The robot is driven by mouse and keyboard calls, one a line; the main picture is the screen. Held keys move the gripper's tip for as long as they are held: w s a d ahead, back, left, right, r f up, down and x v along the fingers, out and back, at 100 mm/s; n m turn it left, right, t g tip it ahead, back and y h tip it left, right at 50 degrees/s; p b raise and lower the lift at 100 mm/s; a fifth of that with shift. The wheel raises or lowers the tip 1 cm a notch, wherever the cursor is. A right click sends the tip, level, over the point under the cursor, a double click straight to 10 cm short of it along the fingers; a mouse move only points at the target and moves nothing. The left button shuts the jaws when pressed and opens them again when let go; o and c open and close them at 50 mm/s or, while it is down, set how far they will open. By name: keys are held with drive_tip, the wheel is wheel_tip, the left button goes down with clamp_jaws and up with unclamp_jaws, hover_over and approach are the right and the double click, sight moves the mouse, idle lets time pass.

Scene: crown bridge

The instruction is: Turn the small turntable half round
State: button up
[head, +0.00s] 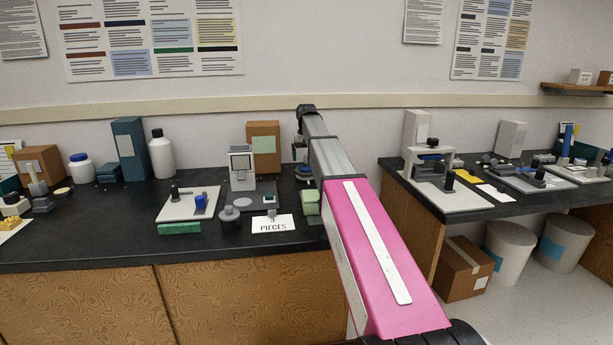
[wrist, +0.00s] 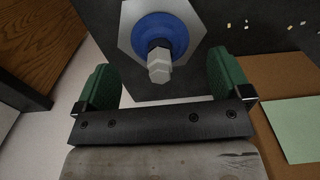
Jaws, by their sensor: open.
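In the wrist view, what looks like the small turntable is a blue round disc (wrist: 188,36) on a pale hexagonal plate (wrist: 128,40). A light metallic faceted post (wrist: 159,66) stands up from the disc. My gripper (wrist: 165,72) is open, with one green finger on each side of the post. Gaps show between the post and both fingers, and nothing is held. I cannot tell how high the fingertips are above the disc. In the head view my pink and grey arm reaches over the black bench, and the turntable is mostly hidden around the arm's far end.
A brown box (head: 263,133) with a green label stands behind the bench area; it also shows in the wrist view (wrist: 275,92). A grey device (head: 242,168), a "3 pieces" card (head: 273,224) and a green block (head: 311,203) lie left of my arm. A gap separates the two benches.

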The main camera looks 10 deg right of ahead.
drive_tip(key=c, duration=1.6)
drive_tip(key=shift+o, duration=0.2)
drive_tip(key=shift+n, duration=1.7)
drive_tip(key=shift+n, duration=1.8)
drive_tip(key=shift+n, duration=1.7)
